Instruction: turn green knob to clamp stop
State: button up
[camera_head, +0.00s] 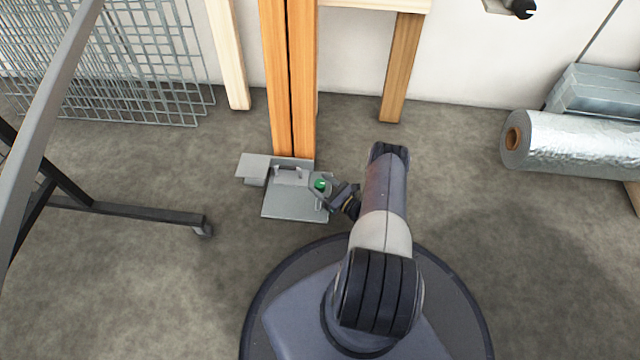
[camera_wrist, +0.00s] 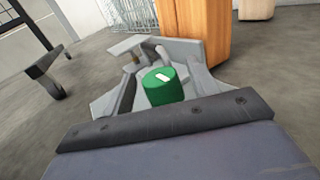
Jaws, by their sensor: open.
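The green knob (camera_head: 320,184) sits at the right side of a grey metal clamp plate (camera_head: 290,207) on the floor. In the wrist view the green knob (camera_wrist: 162,86) is a short cylinder with a white mark on top. My gripper (camera_head: 330,191) is at the knob, coming from the right. In the wrist view its two fingers (camera_wrist: 160,90) stand apart, one on each side of the knob. I cannot tell whether they touch it. The near lower part of the knob is hidden by my gripper body.
Orange wooden posts (camera_head: 288,80) rise just behind the clamp plate. A dark metal frame leg (camera_head: 150,212) reaches in from the left. A foil roll (camera_head: 570,145) lies at the right. Wire mesh panels (camera_head: 110,60) lean at the back left. Bare floor lies between.

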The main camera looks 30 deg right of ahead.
jog(key=shift+w+a, duration=0.2)
jog(key=shift+w, duration=0.3)
grip_shut()
dwell(0.3)
